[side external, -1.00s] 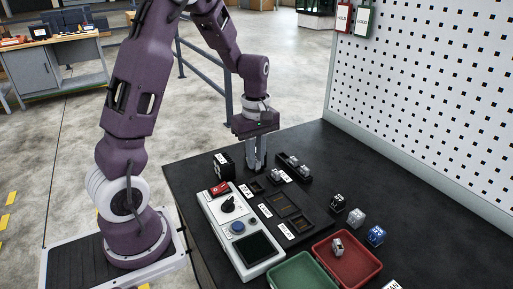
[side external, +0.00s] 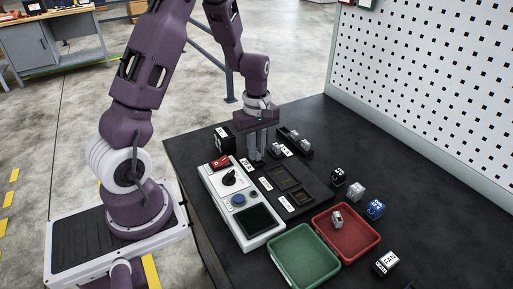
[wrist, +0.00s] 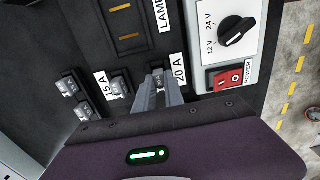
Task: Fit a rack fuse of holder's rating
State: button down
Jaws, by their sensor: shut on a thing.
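My gripper (wrist: 160,80) is shut, with its fingertips down at the holder spot beside the "20 A" label (wrist: 180,70). The side view shows the gripper (side external: 258,156) low over the panel. The fingers hide whatever is between them, so I cannot tell how it sits in the holder. A small grey fuse (wrist: 122,82) sits beside the "15 A" label (wrist: 101,84), left of my fingers in the wrist view. The dark rack (side external: 305,153) holds small clear-grey fuses; two fuses (wrist: 68,86) (wrist: 84,112) show in the wrist view.
The control box (side external: 241,209) has a voltage knob and red power switch (wrist: 229,77). A red tray (side external: 372,240) holds a grey piece (side external: 338,219); a green tray (side external: 275,247) is empty. Black, grey and blue blocks (side external: 375,209) and a FAN block (side external: 386,262) stand to the right.

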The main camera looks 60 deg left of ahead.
jog(key=shift+f, duration=0.25)
dwell(0.4)
dwell(0.3)
jog(key=c, duration=1.3)
grip_release()
jog(key=shift+c, duration=0.2)
notch_tip(320, 180, up, 7)
jog(key=shift+f, duration=0.1)
jog(key=s+d+r+m+t, duration=0.2)
jog(key=s+d+r+m, duration=0.3)
jog(key=d+r+m, duration=0.45)
jog(key=s+d+r+m+t, duration=0.1)
jog(key=s+d+r+m, duration=0.1)
jog(key=s+m, duration=0.2)
jog(key=s+d+r+m+t, duration=0.2)
jog(key=s+d+r+m, duration=0.1)
jog(key=s, duration=0.5)
jog(key=shift+s+d+r+m+t, duration=0.3)
jog(key=shift+r+m, duration=0.05)
jog(key=shift+m, duration=0.4)
